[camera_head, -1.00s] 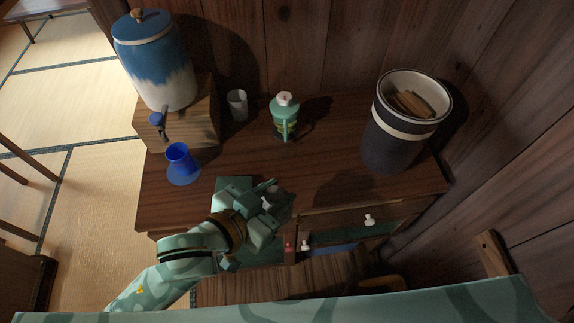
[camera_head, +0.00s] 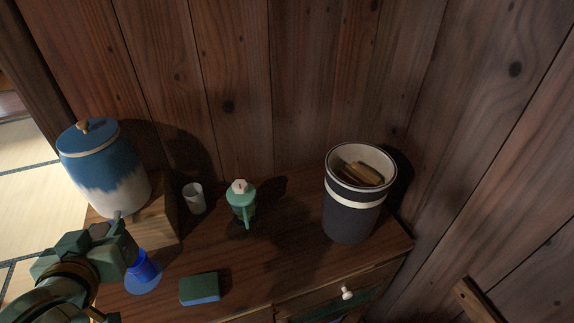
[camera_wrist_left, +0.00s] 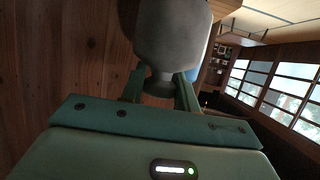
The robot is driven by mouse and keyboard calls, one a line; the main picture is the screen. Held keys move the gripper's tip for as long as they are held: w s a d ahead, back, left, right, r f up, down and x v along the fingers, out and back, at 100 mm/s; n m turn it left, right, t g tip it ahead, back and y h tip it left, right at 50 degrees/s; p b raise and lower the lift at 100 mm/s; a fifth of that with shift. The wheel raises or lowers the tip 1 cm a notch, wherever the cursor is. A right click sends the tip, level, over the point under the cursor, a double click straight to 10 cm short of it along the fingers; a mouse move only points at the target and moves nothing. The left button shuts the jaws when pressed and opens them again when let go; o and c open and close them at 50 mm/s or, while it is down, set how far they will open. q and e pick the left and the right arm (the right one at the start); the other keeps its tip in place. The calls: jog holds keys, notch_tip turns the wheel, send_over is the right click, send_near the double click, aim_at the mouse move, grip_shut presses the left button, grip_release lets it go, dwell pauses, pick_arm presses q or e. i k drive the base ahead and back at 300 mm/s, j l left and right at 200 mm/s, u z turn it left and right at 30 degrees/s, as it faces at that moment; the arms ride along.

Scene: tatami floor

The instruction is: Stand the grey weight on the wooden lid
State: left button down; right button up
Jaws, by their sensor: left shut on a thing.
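The grey weight (camera_wrist_left: 172,35) shows large in the left wrist view, with a narrow neck between the two fingers of my left gripper (camera_wrist_left: 162,86). My left gripper is shut on that neck and holds the weight. In the head view my left gripper (camera_head: 118,240) is at the lower left, in front of the blue and white jar; I cannot make out the weight clearly there. The wooden lid (camera_head: 362,174) lies sunk inside the dark crock (camera_head: 352,218), at the right of the cabinet top, well away from this gripper. My right gripper is not in view.
The blue and white jar (camera_head: 105,170) stands on a wooden block (camera_head: 160,218). Plank walls stand behind and right.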

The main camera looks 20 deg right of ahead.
aim_at(360, 174)
jog(key=i+j+z, duration=0.35)
jog(key=l+z, duration=0.1)
jog(key=z, duration=1.3)
